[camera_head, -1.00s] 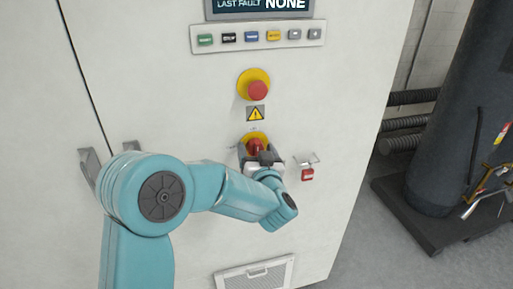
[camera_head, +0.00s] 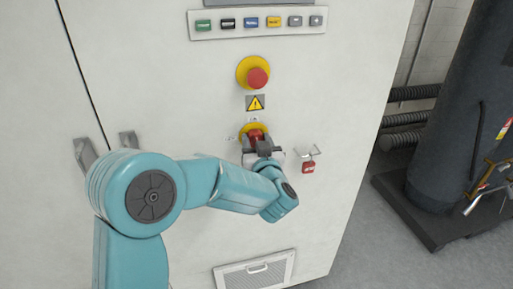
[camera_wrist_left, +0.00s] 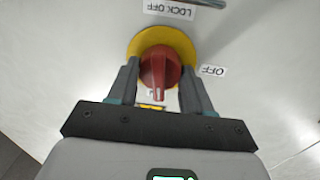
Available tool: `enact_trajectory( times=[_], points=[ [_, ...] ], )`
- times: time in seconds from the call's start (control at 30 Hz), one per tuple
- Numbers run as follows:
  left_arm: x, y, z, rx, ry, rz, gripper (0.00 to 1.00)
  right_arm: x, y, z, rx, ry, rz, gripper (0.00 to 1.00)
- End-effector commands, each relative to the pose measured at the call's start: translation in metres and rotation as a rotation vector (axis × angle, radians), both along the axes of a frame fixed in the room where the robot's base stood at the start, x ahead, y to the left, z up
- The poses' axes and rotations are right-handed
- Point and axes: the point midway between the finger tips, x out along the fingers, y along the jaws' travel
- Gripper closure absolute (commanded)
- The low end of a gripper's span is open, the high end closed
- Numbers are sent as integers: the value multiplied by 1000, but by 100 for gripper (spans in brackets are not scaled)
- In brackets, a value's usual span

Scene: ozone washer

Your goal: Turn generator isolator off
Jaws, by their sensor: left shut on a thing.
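The isolator is a red rotary knob (camera_wrist_left: 160,75) on a yellow round plate (camera_wrist_left: 181,38) on the white cabinet front. In the left wrist view its pointer ridge runs toward the gripper's base, and an OFF label (camera_wrist_left: 213,70) and a LOCK OFF label (camera_wrist_left: 169,9) show upside down beside the plate. In the head view the knob (camera_head: 256,135) is partly hidden behind my left gripper (camera_head: 259,146). My left gripper also shows in the left wrist view (camera_wrist_left: 158,78), its fingers on either side of the knob, shut on it. My right gripper is in neither view.
A red emergency stop button (camera_head: 258,78) sits above the isolator, over a warning sign (camera_head: 255,103). A red padlock (camera_head: 308,167) hangs to the right. A button row (camera_head: 258,22) is higher up. A dark tank (camera_head: 447,130) stands on the floor at right.

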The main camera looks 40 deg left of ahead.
Motion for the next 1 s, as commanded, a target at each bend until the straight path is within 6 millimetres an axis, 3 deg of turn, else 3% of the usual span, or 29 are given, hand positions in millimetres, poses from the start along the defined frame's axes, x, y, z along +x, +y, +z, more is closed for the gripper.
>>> enact_trajectory(
  times=[0.03,0.3,1.0],
  points=[
    [0,0,-6,-20,-32,-1,81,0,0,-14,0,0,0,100],
    [-1,0,-7,-180,-222,-2,81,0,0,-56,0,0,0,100],
    [-2,1,-8,-614,-728,-1,81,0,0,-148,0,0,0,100]
  ],
)
